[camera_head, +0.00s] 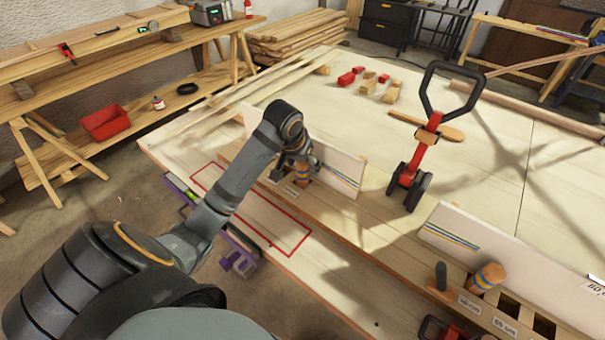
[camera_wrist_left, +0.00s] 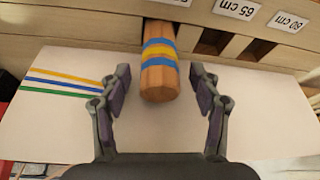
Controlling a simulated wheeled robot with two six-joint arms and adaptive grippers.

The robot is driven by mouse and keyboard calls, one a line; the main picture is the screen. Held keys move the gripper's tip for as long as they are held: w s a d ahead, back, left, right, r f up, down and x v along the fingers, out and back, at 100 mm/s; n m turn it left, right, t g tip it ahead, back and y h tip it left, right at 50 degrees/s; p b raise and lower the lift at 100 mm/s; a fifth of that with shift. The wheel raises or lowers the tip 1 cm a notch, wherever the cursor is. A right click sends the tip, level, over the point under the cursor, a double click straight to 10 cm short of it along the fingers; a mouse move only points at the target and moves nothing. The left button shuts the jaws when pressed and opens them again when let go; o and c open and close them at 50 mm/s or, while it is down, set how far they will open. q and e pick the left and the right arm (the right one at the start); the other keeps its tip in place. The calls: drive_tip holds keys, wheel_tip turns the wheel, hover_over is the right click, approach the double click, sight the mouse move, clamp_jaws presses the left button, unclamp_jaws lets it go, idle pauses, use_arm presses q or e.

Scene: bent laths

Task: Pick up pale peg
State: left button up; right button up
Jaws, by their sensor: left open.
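A wooden peg with blue and yellow bands (camera_wrist_left: 160,62) sits in a slot of the wooden rail, between the fingers of my left gripper (camera_wrist_left: 160,80) in the left wrist view. The fingers are open on both sides, with a visible gap to the peg. In the head view my left gripper (camera_head: 300,162) is over the rail, and the banded peg (camera_head: 302,171) shows partly below it. A second banded wooden peg (camera_head: 488,277) leans in a slot farther right on the rail. I cannot tell by colour which is the pale one. My right gripper is not in view.
Length labels (camera_wrist_left: 237,9) mark the rail, with empty slots (camera_wrist_left: 256,49) beside the peg. A white board with coloured stripes (camera_head: 340,172) stands close behind the gripper. A red-and-black handled tool (camera_head: 418,155) stands on the table. A red outlined rectangle (camera_head: 290,252) lies clear.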

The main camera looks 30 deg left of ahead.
use_arm(q)
drive_tip(key=c, duration=1.3)
drive_tip(key=shift+r, duration=0.1)
drive_tip(key=shift+r, duration=0.35)
wheel_tip(320, 180, up, 2)
drive_tip(key=shift+r+b, duration=0.25)
drive_tip(key=shift+b, duration=0.15)
drive_tip(key=shift+s+a+r+b, duration=0.1)
drive_tip(key=shift+s+r+b, duration=1.65)
drive_tip(key=shift+s, duration=0.6)
drive_tip(key=shift+s+a+r+b, duration=0.1)
drive_tip(key=shift+s+r+b, duration=1.4)
drive_tip(key=shift+s+b, duration=0.65)
drive_tip(key=shift+s+a+r+b, duration=0.1)
drive_tip(key=shift+s+r+b, duration=1.55)
drive_tip(key=shift+s, duration=0.85)
